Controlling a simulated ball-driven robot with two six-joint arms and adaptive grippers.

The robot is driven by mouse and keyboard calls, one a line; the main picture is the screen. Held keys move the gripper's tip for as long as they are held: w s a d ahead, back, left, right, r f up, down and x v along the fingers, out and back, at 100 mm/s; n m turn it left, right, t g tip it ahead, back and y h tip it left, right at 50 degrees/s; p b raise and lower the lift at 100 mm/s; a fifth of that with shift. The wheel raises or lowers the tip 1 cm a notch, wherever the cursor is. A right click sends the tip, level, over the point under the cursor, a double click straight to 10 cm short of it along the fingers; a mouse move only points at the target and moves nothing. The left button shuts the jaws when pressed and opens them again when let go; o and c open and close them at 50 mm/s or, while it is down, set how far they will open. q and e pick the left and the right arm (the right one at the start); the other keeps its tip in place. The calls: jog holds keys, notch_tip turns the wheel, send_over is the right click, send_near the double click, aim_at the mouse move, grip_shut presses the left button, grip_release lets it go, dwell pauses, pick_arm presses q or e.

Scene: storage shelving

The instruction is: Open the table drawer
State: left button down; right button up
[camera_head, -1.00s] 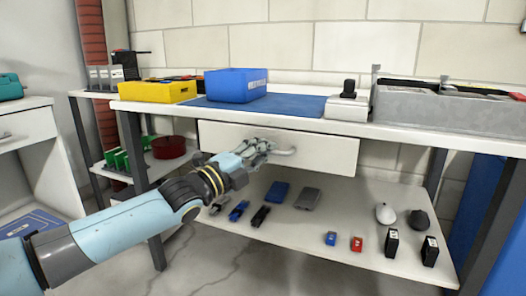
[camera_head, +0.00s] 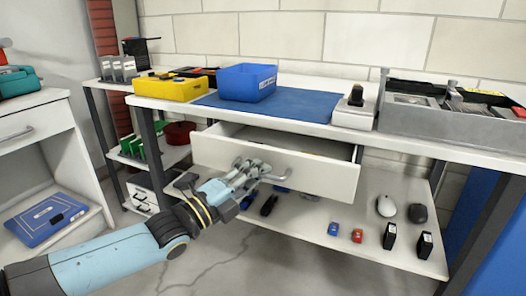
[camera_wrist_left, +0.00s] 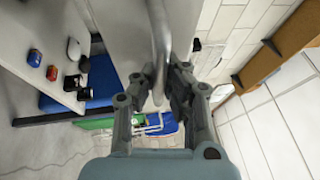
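The table drawer (camera_head: 310,174) is white and stands partly pulled out from under the worktop, its inside showing behind the front panel. Its curved metal handle (camera_head: 279,178) is on the front panel. My left gripper (camera_head: 257,170) is at the left part of the handle. In the left wrist view the handle (camera_wrist_left: 160,30) runs between the two fingers of my left gripper (camera_wrist_left: 160,82), which close around it. The fingers hide part of the handle. My right gripper is not in view.
The worktop holds a blue bin (camera_head: 247,83), a yellow bin (camera_head: 168,88) and a grey tray (camera_head: 455,122). The lower shelf (camera_head: 320,215) carries several small items. A white cabinet (camera_head: 70,150) stands at the left. Floor in front of the table is clear.

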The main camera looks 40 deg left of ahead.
pick_arm(q)
jog(key=s+d+p, duration=0.3)
jog(key=s+p, duration=0.3)
jog(key=s, duration=0.7)
jog(key=shift+f+p, duration=0.25)
jog(key=shift+p, duration=0.05)
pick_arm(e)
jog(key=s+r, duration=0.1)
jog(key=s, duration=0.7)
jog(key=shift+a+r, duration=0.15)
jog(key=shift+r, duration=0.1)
pick_arm(q)
jog(key=c, duration=1.4)
grip_release()
jog(key=v, duration=1.2)
jog(key=shift+r, duration=0.15)
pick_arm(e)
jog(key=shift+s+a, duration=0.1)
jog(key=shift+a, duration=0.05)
